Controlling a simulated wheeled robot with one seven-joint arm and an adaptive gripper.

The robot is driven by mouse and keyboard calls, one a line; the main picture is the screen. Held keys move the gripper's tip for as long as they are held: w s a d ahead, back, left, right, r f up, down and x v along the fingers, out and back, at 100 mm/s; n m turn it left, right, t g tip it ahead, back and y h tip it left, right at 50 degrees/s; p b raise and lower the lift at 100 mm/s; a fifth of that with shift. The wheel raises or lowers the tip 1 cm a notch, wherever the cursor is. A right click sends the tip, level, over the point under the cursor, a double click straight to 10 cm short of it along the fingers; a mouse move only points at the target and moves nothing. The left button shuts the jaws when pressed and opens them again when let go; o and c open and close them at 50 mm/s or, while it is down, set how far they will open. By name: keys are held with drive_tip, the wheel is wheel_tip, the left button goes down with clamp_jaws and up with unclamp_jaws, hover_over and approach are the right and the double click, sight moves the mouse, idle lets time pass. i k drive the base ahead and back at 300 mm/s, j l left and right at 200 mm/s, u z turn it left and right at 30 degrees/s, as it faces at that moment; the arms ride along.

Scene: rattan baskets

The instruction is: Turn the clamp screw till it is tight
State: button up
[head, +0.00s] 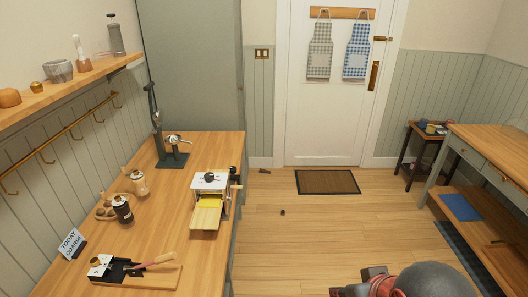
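A white-topped machine (211,181) with a black knob and a yellow sheet at its front stands at the right edge of the wooden counter (168,237). A small dark and brown part (237,175), perhaps a crank, sticks out at its right side past the counter edge. No clamp screw can be clearly made out; any clamp below the counter edge is too small or hidden to read. Parts of my own arm show at the bottom right, away from the counter. My gripper cannot be seen.
A tall dark lever device (172,160) stands at the counter's far end. Jars (122,209) and a board with a red-handled tool (150,262) lie nearer. Small dark bits (282,212) lie on the otherwise free floor. A side table (500,155) stands right.

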sight(233, 169)
drive_tip(key=i+l, duration=0.15)
drive_tip(key=i, duration=0.7)
drive_tip(key=i+l, duration=0.15)
drive_tip(key=i, duration=0.75)
drive_tip(key=i+l+u, duration=0.15)
drive_tip(key=i+u, duration=0.3)
drive_tip(key=i+l+u, duration=0.2)
drive_tip(key=u, duration=0.3)
drive_tip(key=i+l+u, duration=0.3)
drive_tip(key=u, duration=0.15)
drive_tip(key=i+l+u, duration=0.15)
drive_tip(key=l+u, duration=0.3)
drive_tip(key=i+l+u, duration=0.1)
drive_tip(key=l+u, duration=0.4)
